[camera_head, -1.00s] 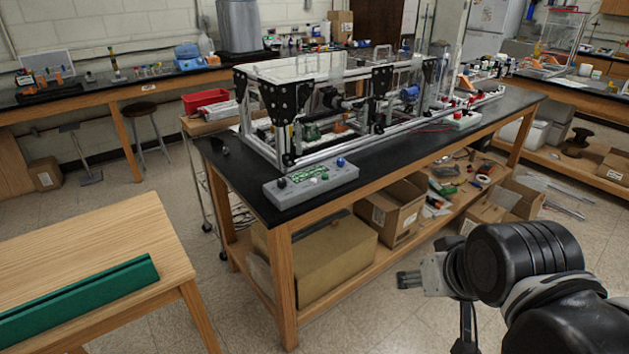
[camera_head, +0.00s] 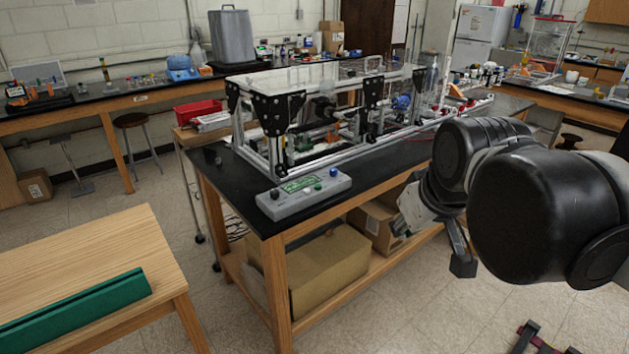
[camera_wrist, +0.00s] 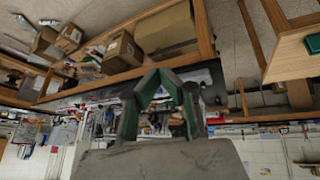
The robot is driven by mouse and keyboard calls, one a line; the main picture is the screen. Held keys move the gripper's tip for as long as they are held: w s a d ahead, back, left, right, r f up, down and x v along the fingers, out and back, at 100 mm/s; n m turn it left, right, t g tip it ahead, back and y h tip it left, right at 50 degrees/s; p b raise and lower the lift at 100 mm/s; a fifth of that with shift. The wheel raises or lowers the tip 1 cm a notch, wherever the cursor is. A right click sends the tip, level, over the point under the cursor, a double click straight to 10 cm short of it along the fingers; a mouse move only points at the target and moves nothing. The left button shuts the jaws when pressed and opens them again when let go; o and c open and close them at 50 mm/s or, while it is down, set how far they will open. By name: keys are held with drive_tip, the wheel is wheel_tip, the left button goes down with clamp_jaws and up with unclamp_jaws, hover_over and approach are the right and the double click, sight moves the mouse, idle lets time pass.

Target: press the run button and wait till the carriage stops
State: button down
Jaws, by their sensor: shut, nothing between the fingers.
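A long grey control box (camera_head: 304,194) lies on the near left corner of the black bench top (camera_head: 225,178) in the head view. It has a black knob (camera_head: 274,194) at its left end, a green panel (camera_head: 300,184) in the middle and a blue button (camera_head: 333,172) at its right. I cannot tell which control is the run button. The extrusion frame (camera_head: 268,139) stands behind the box; its carriage cannot be made out clearly. My gripper (camera_wrist: 163,76) is shut and empty in the wrist view. In the head view my arm is right of the box, apart from it.
A wooden table (camera_head: 90,262) with a green bar (camera_head: 75,310) stands at the lower left. Cardboard boxes (camera_head: 330,270) sit on the shelf under the bench. A red bin (camera_head: 198,111) is left of the frame. Floor is clear between the table and bench.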

drive_tip(key=w+a+r+n+g, duration=0.15)
drive_tip(key=w+r+n, duration=0.5)
drive_tip(key=w, duration=0.85)
drive_tip(key=n+g+p, duration=0.4)
drive_tip(key=n+g, duration=0.1)
drive_tip(key=n, duration=1)
hover_over(316, 186)
wheel_tip(316, 186, down, 13)
drive_tip(key=shift+s, duration=0.15)
wheel_tip(316, 186, down, 14)
drive_tip(key=shift+r+p, duration=0.15)
drive_tip(key=shift+p, duration=0.2)
